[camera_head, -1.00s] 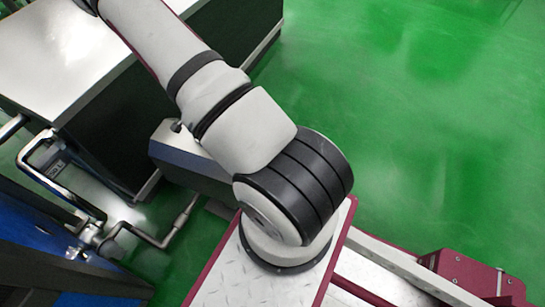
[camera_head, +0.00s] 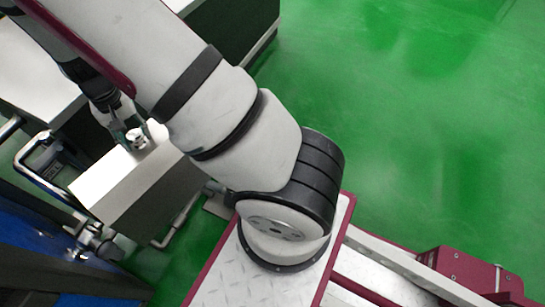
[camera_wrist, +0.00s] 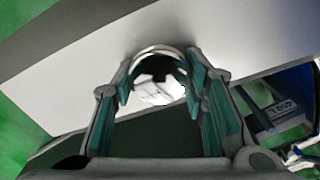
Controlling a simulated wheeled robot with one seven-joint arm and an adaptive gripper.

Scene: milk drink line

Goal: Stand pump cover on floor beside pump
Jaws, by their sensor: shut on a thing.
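The pump cover (camera_head: 118,178) is a box with a pale metal top and dark sides, at the left of the head view. My gripper (camera_head: 133,138) is above it, shut on the round silver knob on its top. In the wrist view the knob (camera_wrist: 160,88) sits between my gripper's two fingers (camera_wrist: 162,95), with the cover's pale top (camera_wrist: 85,70) behind. My arm hides part of the cover's right side. Whether the cover hangs clear or touches the floor cannot be told. The pump itself cannot be clearly made out.
A large metal-topped cabinet (camera_head: 35,70) stands at upper left, partly behind my arm. A bent silver pipe frame (camera_head: 28,170) and blue equipment (camera_head: 40,245) are at the left and lower left, close to the cover. Green floor (camera_head: 420,130) is wide and clear at the right.

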